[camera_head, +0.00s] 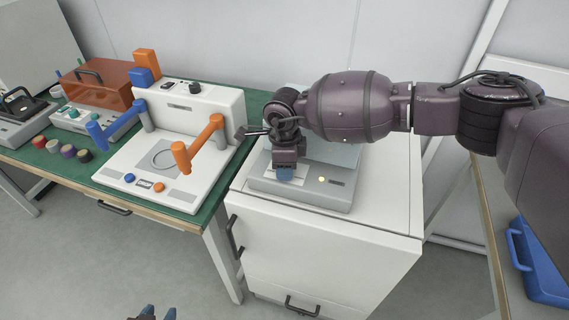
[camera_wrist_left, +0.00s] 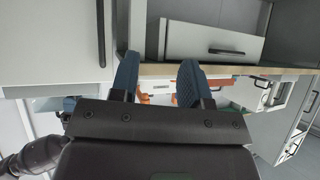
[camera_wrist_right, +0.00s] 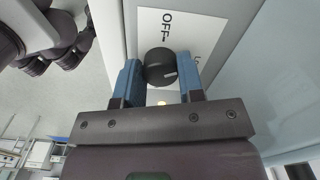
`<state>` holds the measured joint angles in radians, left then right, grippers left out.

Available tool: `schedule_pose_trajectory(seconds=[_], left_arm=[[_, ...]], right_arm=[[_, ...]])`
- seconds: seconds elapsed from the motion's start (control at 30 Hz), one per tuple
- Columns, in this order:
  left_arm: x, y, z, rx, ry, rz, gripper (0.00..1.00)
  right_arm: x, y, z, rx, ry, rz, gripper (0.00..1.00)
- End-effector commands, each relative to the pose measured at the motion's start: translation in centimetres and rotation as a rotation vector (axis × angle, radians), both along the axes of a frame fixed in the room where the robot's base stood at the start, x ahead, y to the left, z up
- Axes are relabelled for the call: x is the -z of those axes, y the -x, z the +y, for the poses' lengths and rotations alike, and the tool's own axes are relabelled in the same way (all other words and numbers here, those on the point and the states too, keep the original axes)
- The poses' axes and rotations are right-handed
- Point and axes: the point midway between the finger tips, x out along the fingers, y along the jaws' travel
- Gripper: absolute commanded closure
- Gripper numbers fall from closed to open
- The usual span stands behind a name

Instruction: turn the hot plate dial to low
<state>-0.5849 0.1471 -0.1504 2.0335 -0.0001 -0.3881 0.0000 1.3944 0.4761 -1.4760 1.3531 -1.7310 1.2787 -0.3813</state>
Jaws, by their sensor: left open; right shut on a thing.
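The hot plate (camera_head: 338,196) is a grey box on the white cabinet, largely behind my right arm in the head view. Its dial (camera_wrist_right: 160,66) is a black round knob with a white mark, on a white label reading OFF in the right wrist view. My right gripper (camera_wrist_right: 162,78) has its blue fingers on either side of the dial, shut on it; in the head view (camera_head: 285,174) it points down at the front left of the hot plate and hides the dial. My left gripper (camera_head: 158,314) is open and empty at the bottom of the head view; it also shows in the left wrist view (camera_wrist_left: 158,80).
A green-topped bench (camera_head: 75,168) stands left of the cabinet, with a white device (camera_head: 165,160) with blue and orange handles near it. The floor in front is clear.

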Motion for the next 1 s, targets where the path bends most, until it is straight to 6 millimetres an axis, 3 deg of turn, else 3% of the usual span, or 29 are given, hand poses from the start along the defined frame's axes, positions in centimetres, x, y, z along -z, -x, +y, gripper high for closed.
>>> schedule_pose_trajectory(seconds=[0.5, 0.7, 1.0], left_arm=[[-1.9, 0.2, 0.2, -0.009, 0.003, -0.011, 0.57], [-1.5, 1.0, 0.3, -0.014, 0.002, 0.004, 0.57], [-2.1, 0.5, 0.2, -0.012, 0.003, -0.007, 0.57]], right_arm=[[-0.3, -0.1, 0.0, 0.393, 0.001, -0.002, 0.88], [-0.2, -0.1, -0.1, 0.466, 0.001, -0.001, 0.88], [-0.1, -0.1, -0.1, 0.501, 0.001, -0.001, 0.88]])
